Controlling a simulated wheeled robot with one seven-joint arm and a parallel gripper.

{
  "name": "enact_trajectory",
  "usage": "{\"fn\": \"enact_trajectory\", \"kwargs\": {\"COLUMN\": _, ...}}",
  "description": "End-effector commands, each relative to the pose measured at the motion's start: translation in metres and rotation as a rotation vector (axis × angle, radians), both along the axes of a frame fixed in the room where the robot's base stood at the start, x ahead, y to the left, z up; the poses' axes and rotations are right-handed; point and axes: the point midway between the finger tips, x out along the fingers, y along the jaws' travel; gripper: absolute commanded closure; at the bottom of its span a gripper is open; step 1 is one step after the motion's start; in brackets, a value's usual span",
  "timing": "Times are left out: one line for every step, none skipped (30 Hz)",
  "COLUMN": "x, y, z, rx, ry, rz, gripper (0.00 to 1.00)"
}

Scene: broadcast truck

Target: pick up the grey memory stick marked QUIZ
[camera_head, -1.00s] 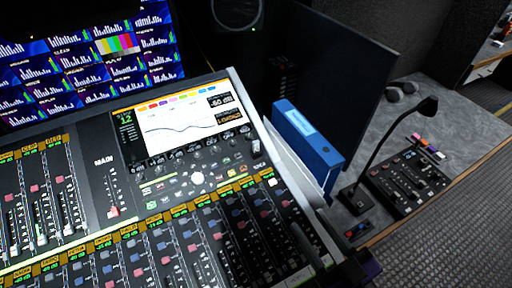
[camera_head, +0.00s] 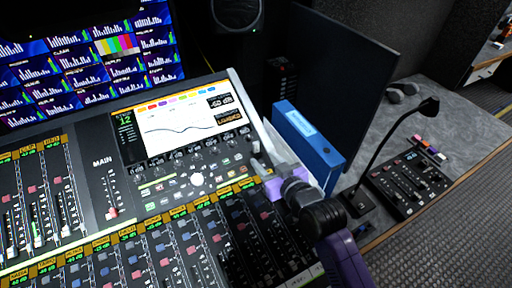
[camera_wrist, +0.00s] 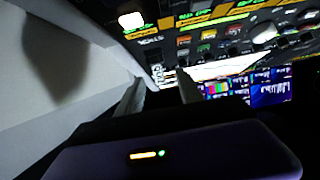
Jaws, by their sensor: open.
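A small pale object (camera_head: 256,147) shows by the console's right edge, too small to identify. Small coloured pieces (camera_head: 430,149) lie at the back of the button panel at the right. My arm hides part of the console's lower right.
A blue binder (camera_head: 308,145) stands just right of my gripper, before a dark screen (camera_head: 345,75). A gooseneck lamp or microphone (camera_head: 380,145) rises beside the button panel (camera_head: 408,182). Monitors (camera_head: 60,65) stand behind the console. The grey desk (camera_head: 385,115) has some clear room.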

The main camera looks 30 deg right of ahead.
Motion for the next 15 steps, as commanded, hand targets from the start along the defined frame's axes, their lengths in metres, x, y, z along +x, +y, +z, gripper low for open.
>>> {"fn": "enact_trajectory", "kwargs": {"x": 0.006, "y": 0.0, "z": 0.0, "rx": -0.001, "ry": -0.002, "rz": 0.0, "gripper": 0.56}}
{"fn": "enact_trajectory", "kwargs": {"x": 0.009, "y": 0.0, "z": 0.0, "rx": -0.001, "ry": -0.003, "rz": 0.0, "gripper": 0.56}}
{"fn": "enact_trajectory", "kwargs": {"x": 0.013, "y": 0.0, "z": -0.002, "rx": -0.001, "ry": -0.003, "rz": 0.0, "gripper": 0.56}}
{"fn": "enact_trajectory", "kwargs": {"x": 0.016, "y": 0.0, "z": -0.002, "rx": -0.001, "ry": -0.003, "rz": 0.0, "gripper": 0.56}}
{"fn": "enact_trajectory", "kwargs": {"x": 0.019, "y": 0.0, "z": -0.003, "rx": 0.0, "ry": -0.004, "rz": 0.0, "gripper": 0.56}}
{"fn": "enact_trajectory", "kwargs": {"x": 0.022, "y": -0.001, "z": -0.004, "rx": 0.0, "ry": -0.003, "rz": 0.0, "gripper": 0.56}}
{"fn": "enact_trajectory", "kwargs": {"x": 0.025, "y": -0.001, "z": -0.004, "rx": 0.0, "ry": -0.003, "rz": -0.001, "gripper": 0.56}}
{"fn": "enact_trajectory", "kwargs": {"x": 0.028, "y": -0.001, "z": -0.004, "rx": -0.001, "ry": -0.003, "rz": -0.001, "gripper": 0.56}}
{"fn": "enact_trajectory", "kwargs": {"x": 0.033, "y": -0.002, "z": -0.003, "rx": -0.001, "ry": -0.004, "rz": -0.001, "gripper": 0.56}}
{"fn": "enact_trajectory", "kwargs": {"x": 0.037, "y": -0.003, "z": -0.003, "rx": -0.002, "ry": -0.004, "rz": -0.002, "gripper": 0.56}}
{"fn": "enact_trajectory", "kwargs": {"x": 0.042, "y": -0.004, "z": -0.003, "rx": -0.001, "ry": -0.004, "rz": -0.002, "gripper": 0.56}}
{"fn": "enact_trajectory", "kwargs": {"x": 0.048, "y": -0.005, "z": -0.003, "rx": 0.0, "ry": -0.005, "rz": -0.001, "gripper": 0.56}}
{"fn": "enact_trajectory", "kwargs": {"x": 0.052, "y": -0.005, "z": -0.004, "rx": 0.0, "ry": -0.005, "rz": -0.001, "gripper": 0.56}}
{"fn": "enact_trajectory", "kwargs": {"x": 0.056, "y": -0.005, "z": -0.006, "rx": 0.0, "ry": -0.004, "rz": -0.001, "gripper": 0.56}}
{"fn": "enact_trajectory", "kwargs": {"x": 0.06, "y": -0.005, "z": -0.009, "rx": 0.0, "ry": -0.003, "rz": -0.001, "gripper": 0.56}}
